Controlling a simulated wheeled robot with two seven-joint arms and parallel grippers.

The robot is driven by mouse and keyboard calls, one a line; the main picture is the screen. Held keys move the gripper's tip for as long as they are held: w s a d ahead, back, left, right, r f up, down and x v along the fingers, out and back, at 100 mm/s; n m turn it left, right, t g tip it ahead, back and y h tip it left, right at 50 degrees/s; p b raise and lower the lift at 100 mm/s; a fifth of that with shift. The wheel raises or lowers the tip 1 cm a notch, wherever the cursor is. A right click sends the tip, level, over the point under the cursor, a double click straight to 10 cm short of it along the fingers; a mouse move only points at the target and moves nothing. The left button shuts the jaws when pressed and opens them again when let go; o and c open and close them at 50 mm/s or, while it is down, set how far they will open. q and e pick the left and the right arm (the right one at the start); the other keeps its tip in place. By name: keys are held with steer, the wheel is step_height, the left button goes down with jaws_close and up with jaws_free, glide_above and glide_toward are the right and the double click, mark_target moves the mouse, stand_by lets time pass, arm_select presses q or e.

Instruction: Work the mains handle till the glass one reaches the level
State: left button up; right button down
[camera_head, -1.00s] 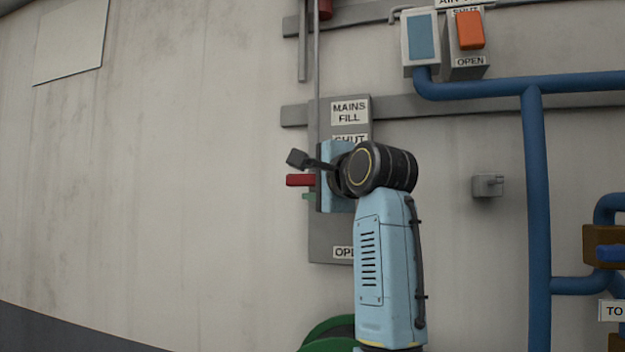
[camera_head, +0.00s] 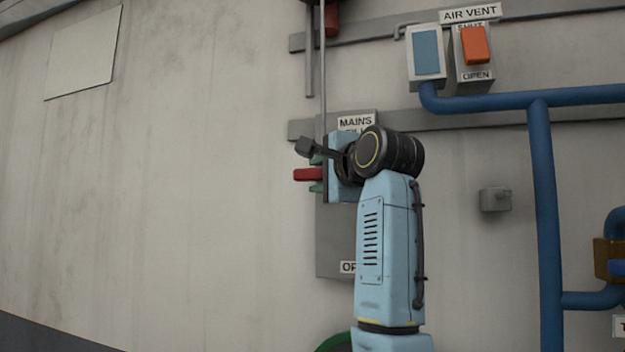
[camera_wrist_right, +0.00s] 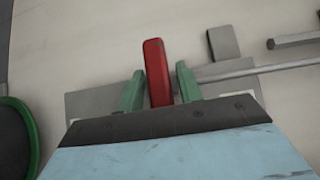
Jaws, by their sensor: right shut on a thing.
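The mains handle is a red bar (camera_head: 306,174) on the grey MAINS FILL panel (camera_head: 335,240), sticking out to the left in the head view. My right gripper (camera_head: 316,173) is shut on it, with one green finger above and one below. In the right wrist view the red handle (camera_wrist_right: 156,68) stands between the two green fingers (camera_wrist_right: 158,88). The SHUT label is hidden behind my right arm, and the OPEN label is partly covered. No glass or level mark can be made out. My left gripper is not in view.
An AIR VENT unit with an orange handle (camera_head: 475,45) is at upper right. Blue pipes (camera_head: 540,200) run along the right side. A small grey box (camera_head: 495,199) is on the wall right of my arm.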

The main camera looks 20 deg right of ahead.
steer(key=c, duration=1.3)
jaws_free()
steer(key=shift+s+r, duration=0.15)
steer(key=shift+r, duration=0.25)
steer(key=shift+o, duration=0.3)
steer(key=shift+f, duration=0.1)
steer(key=shift+s+f+b, duration=0.1)
steer(key=shift+s+b, duration=0.15)
steer(key=shift+b, duration=0.05)
steer(key=s+d+b, duration=0.1)
steer(key=s+b, duration=0.4)
steer(key=s, duration=0.7)
steer(key=shift+s+d, duration=0.25)
steer(key=shift+s, duration=0.05)
